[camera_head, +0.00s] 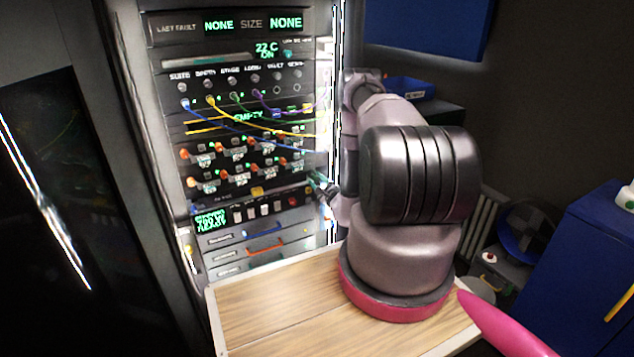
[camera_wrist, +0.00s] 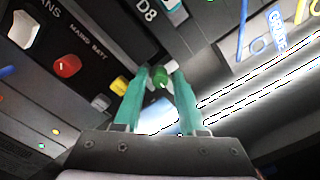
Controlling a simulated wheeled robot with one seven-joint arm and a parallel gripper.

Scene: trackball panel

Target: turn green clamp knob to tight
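The green clamp knob (camera_wrist: 161,78) shows in the wrist view, between the tips of my gripper's two teal fingers. My gripper (camera_wrist: 163,72) has its fingers apart, one on each side of the knob. I see no clear contact, and the depth between the fingertips and the knob is hard to judge. In the head view, my gripper (camera_head: 318,180) is at the lower right edge of the rack panel (camera_head: 250,190). The knob cannot be made out there, and the knob's tight mark is not readable in either view.
A wooden tabletop (camera_head: 270,310) is below the rack.

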